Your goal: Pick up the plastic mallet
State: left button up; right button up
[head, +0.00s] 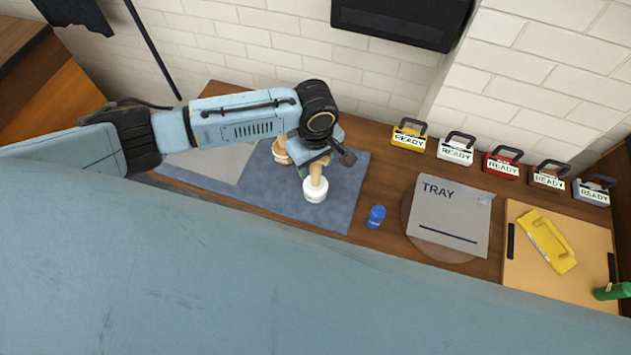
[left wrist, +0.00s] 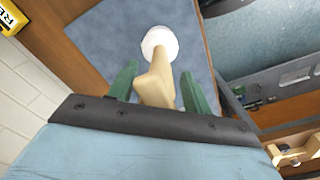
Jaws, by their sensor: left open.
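The plastic mallet (head: 315,190) has a white head and a pale wooden handle, and is on the blue-grey mat (head: 343,208). In the left wrist view its white head (left wrist: 160,43) lies beyond the fingertips, and its handle runs back between the fingers. My left gripper (head: 310,165) is over the handle, and its green fingers (left wrist: 158,72) are open, one on each side of it. Whether either finger touches the handle I cannot tell. The gripper partly hides the mallet in the head view. My right gripper is not in view.
A blue cap-like object (head: 376,216) stands right of the mat. Further right are a grey tray sheet (head: 455,208), a board (head: 525,275) with a yellow tool (head: 547,242), and several READY boxes (head: 455,149) along the wall.

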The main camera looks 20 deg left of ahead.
pick_arm(q)
jog(key=shift+f, duration=0.5)
jog(key=c, duration=1.1)
